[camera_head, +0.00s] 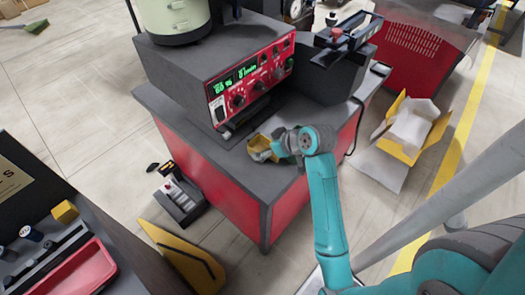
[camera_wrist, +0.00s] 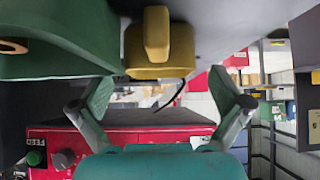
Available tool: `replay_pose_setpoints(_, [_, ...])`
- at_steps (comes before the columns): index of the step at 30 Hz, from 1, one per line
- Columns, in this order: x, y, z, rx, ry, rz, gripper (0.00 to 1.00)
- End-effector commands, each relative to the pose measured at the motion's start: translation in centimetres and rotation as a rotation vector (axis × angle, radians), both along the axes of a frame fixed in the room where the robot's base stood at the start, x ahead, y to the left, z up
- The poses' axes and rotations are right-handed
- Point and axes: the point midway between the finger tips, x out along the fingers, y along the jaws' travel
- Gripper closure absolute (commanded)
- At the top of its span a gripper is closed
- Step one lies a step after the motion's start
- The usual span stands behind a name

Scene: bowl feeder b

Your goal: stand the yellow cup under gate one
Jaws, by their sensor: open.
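The yellow cup (camera_head: 258,149) is on the grey bench top near its front edge, mostly beside my gripper in the head view. In the wrist view the yellow cup (camera_wrist: 150,68) shows at the top centre, with a bar-like part, perhaps its handle, facing me. My gripper (camera_head: 276,145) is right at the cup in the head view. In the wrist view my gripper (camera_wrist: 160,92) is open, its fingers apart on either side below the cup. I cannot tell whether a finger touches the cup. I cannot make out which part is gate one.
The control box (camera_head: 245,85) with its red panel stands behind the cup, with a pale bowl (camera_head: 175,18) on top. A dark rail (camera_head: 345,38) is at the back right. The bare bench top (camera_head: 275,183) is clear in front. An open carton (camera_head: 410,130) lies right.

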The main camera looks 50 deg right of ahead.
Motion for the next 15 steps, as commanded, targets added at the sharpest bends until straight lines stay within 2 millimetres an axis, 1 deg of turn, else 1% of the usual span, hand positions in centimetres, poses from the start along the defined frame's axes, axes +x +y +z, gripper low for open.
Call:
replay_pose_setpoints(3, [1.1, 0.1, -1.1, 0.001, 0.001, 0.001, 0.00])
replay_pose_setpoints(6, [1.6, 0.1, -1.6, 0.000, 0.000, 0.000, 0.00])
replay_pose_setpoints(14, [1.7, 0.1, -1.7, 0.000, 0.000, 0.000, 0.00])
replay_pose_setpoints(15, [1.7, 0.1, -1.7, 0.000, 0.000, 0.000, 0.10])
